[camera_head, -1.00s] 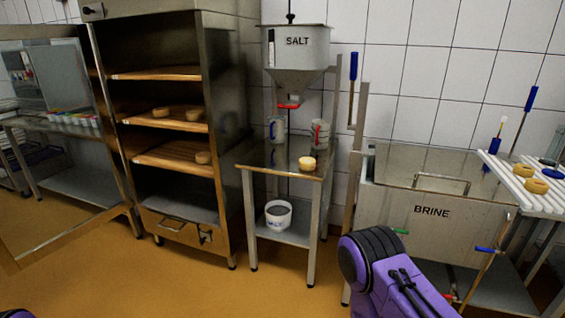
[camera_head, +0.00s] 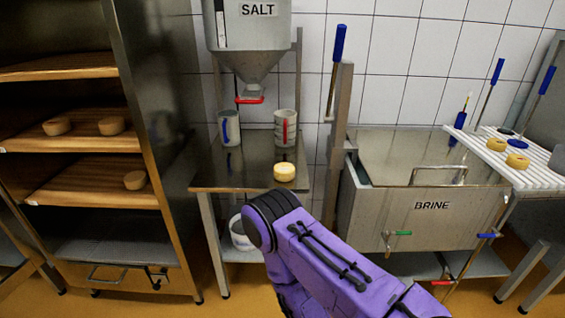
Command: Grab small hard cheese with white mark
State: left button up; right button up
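Small round cheeses stand in several places, and I cannot make out a white mark on any of them. One pale yellow cheese (camera_head: 285,172) is on the steel table (camera_head: 214,182) under the salt hopper. Two cheeses (camera_head: 57,126) (camera_head: 112,125) sit on the middle wooden shelf at left, and one cheese (camera_head: 135,180) is on the shelf below. Two more cheeses (camera_head: 497,144) (camera_head: 517,161) lie on the white slatted rack at right. My purple arm reaches in from the bottom centre, just in front of the table. Neither gripper shows.
The brine tank (camera_head: 410,215) stands right of the table. A white bucket (camera_head: 240,234) is under the table. The steel cabinet (camera_head: 150,90) is at left.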

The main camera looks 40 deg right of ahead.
aim_at(284, 172)
jog(key=z, duration=0.6)
jog(key=i, duration=0.75)
jog(key=z, duration=0.8)
